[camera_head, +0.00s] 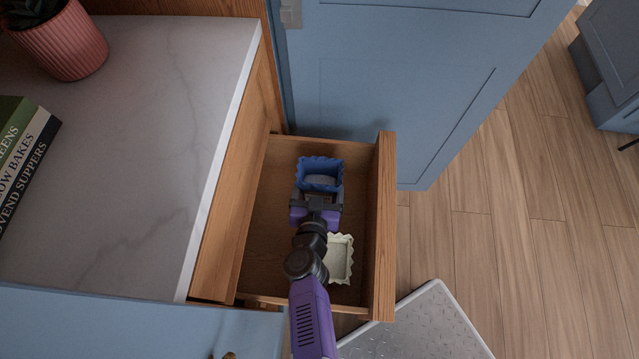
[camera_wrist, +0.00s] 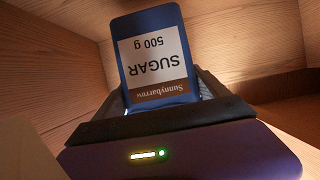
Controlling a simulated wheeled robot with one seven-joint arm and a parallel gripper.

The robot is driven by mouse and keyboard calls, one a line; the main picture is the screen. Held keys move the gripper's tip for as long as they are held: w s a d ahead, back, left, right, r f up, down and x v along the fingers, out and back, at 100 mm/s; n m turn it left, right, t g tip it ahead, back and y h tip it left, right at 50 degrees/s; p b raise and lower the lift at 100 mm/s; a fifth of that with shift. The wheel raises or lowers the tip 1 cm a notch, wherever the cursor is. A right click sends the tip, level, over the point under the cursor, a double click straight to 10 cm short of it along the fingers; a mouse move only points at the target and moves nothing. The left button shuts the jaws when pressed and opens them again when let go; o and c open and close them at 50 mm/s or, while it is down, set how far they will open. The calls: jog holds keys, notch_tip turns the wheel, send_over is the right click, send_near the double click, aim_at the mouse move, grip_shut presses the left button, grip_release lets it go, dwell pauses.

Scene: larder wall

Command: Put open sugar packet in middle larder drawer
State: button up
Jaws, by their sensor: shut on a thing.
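The open sugar packet (camera_head: 320,163) is blue with a zigzag open top. In the wrist view the sugar packet (camera_wrist: 157,60) shows a white label reading SUGAR 500 g, upside down in the picture. My gripper (camera_head: 319,193) is shut on it, and the dark fingers (camera_wrist: 170,115) sit around its near end. The larder drawer (camera_head: 385,225) is pulled out, and the packet is within its walls near the far end. I cannot tell whether the packet's base touches the drawer floor.
A pale open packet (camera_head: 341,258) with a zigzag rim stands in the drawer, partly hidden by my arm. A marble worktop (camera_head: 130,130) lies left, with a pink plant pot (camera_head: 65,45) and books (camera_head: 22,150). A blue door (camera_head: 400,95) stands beyond the drawer.

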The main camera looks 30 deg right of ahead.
jog(key=shift+f, duration=0.35)
jog(key=shift+f+b, duration=0.25)
jog(key=shift+b, duration=0.05)
jog(key=o, duration=1.7)
jog(key=shift+o, duration=0.2)
